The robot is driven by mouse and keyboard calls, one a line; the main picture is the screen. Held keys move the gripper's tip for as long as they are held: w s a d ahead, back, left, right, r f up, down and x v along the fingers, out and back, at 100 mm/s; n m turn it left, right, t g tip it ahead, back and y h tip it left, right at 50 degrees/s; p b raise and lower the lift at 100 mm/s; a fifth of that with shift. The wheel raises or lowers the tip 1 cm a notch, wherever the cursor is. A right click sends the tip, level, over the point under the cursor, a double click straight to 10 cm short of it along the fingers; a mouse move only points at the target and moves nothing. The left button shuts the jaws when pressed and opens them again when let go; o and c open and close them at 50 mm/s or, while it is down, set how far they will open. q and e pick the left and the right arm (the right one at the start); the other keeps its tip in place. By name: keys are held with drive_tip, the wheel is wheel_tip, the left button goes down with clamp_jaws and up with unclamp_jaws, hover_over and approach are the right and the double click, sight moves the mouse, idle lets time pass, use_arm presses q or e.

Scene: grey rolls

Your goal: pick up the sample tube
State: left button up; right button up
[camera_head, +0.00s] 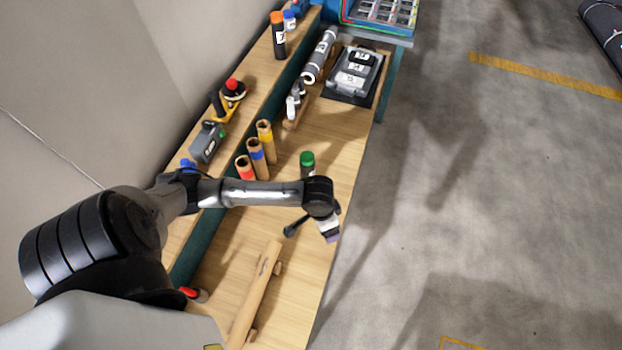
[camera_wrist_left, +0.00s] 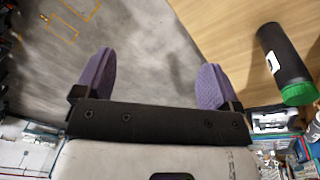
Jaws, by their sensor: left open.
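A black tube with a green cap (camera_head: 307,162) stands on the wooden bench, its lower part hidden behind my left wrist. It also shows in the left wrist view, as a dark tube with a white label (camera_wrist_left: 280,62) at the right, outside the fingers. My left gripper (camera_head: 331,233) is over the bench's right edge, nearer the camera than this tube and apart from it. Its two purple fingers (camera_wrist_left: 155,83) are spread with nothing between them. A second black tube, with an orange cap (camera_head: 278,38), stands on the raised shelf. My right gripper is not in view.
Three cardboard tubes with red, blue and yellow bands (camera_head: 256,156) stand left of the green-capped tube. A wooden bar (camera_head: 254,298) lies at the near end. A grey device on a black mat (camera_head: 355,72) sits farther back. Open floor (camera_head: 460,210) lies right.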

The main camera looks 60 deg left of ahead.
use_arm(q)
drive_tip(key=w+a+n+g+y+b, duration=0.1)
drive_tip(key=w+a+n+b, duration=0.15)
drive_tip(key=w+a, duration=0.55)
wheel_tip(320, 180, up, 4)
drive_tip(key=n+b, duration=0.3)
drive_tip(key=n, duration=0.4)
hover_over(307, 156)
drive_tip(key=shift+m, duration=0.25)
wheel_tip(307, 156, down, 6)
drive_tip(key=shift+a+f, duration=0.1)
drive_tip(key=shift+a, duration=0.05)
drive_tip(key=shift+f+p, duration=0.35)
drive_tip(key=shift+f, duration=0.55)
drive_tip(key=f, duration=0.3)
drive_tip(key=shift+d+f, duration=0.15)
drive_tip(key=shift+d, duration=0.1)
drive_tip(key=shift+f, duration=0.65)
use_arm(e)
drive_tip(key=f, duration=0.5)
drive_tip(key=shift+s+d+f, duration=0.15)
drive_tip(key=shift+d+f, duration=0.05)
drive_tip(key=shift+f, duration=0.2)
use_arm(q)
drive_tip(key=c, duration=1.3)
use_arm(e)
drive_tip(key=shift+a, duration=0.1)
